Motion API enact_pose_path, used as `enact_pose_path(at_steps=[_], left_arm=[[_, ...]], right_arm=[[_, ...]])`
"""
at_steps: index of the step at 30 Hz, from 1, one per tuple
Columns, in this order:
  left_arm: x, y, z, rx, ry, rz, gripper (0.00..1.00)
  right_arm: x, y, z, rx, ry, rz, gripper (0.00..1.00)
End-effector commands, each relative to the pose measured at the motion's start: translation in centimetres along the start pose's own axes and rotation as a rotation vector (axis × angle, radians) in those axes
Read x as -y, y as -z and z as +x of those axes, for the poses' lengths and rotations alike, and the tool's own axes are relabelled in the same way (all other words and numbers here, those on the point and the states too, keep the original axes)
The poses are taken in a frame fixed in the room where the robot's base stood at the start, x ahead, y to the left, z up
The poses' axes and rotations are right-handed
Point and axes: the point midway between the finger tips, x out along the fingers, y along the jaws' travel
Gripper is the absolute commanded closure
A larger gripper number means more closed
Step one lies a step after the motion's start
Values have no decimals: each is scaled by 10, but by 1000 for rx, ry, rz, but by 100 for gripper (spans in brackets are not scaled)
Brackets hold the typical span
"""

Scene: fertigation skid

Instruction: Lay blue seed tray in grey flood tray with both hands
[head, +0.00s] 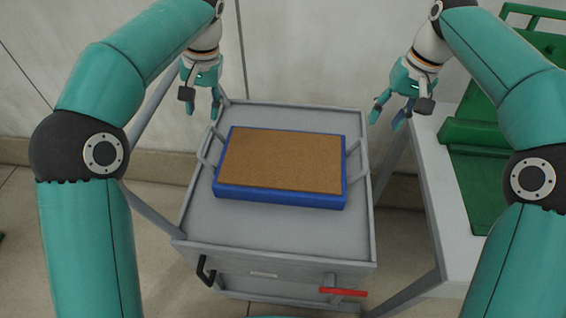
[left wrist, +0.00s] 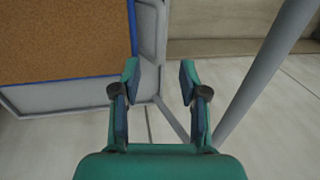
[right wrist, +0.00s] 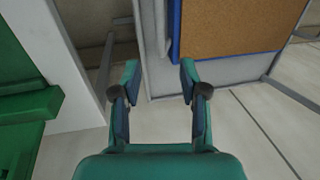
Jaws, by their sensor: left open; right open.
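The blue seed tray (head: 280,196), filled with a brown surface, lies inside the grey flood tray (head: 300,235) in the head view, towards its back. Grey bar handles stand at the seed tray's left and right ends. My left gripper (head: 202,108) is open and empty, above and beyond the flood tray's back left corner. My right gripper (head: 390,117) is open and empty, off the back right corner. The seed tray also shows in the left wrist view (left wrist: 70,79) and the right wrist view (right wrist: 177,30), apart from the fingers in both.
A white bench (head: 432,165) with green equipment (head: 475,190) stands to the right, close to my right arm. A red lever (head: 343,292) and a black handle (head: 205,271) are on the flood tray stand's front. A pale wall is behind. The flood tray's front floor is bare.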

Motion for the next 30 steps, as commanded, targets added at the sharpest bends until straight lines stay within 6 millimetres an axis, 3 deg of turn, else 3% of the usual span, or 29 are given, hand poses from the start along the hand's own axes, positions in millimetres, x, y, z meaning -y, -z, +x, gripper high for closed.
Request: enact_pose_path(at_steps=[15, 21, 30], left_arm=[[0, -1, 99, 3, 0, 1, 57], [0, 0, 118, 1, -1, 0, 57], [0, 0, 122, 0, -1, 0, 57]], right_arm=[[0, -1, 99, 3, 0, 0, 57], [0, 0, 118, 1, 0, 1, 57], [0, 0, 123, 0, 0, 1, 57]])
